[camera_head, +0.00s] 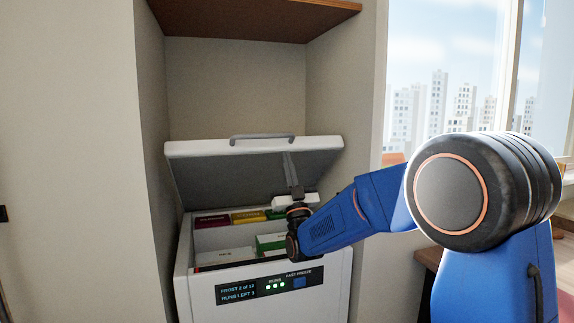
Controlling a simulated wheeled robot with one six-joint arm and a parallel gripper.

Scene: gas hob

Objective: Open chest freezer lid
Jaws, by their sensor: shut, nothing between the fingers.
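The white chest freezer (190,283) stands in an alcove. Its lid (215,151) is partly open, tilted up at the front, with a grey bar handle (262,137) on its front edge. My gripper (287,158) is under the lid, right of its middle, with its fingers pointing up. The fingertips are at the lid's underside and seem to touch it. The fingers look shut with nothing between them, and the gripper is not on the handle. My blue arm reaches in from the right and hides part of the freezer's right side.
Several boxes lie inside the freezer, among them a dark red one (212,220) and a green and white one (270,242). A display panel (268,284) is on the front. A brown shelf (255,17) hangs above. Walls close in the alcove at both sides.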

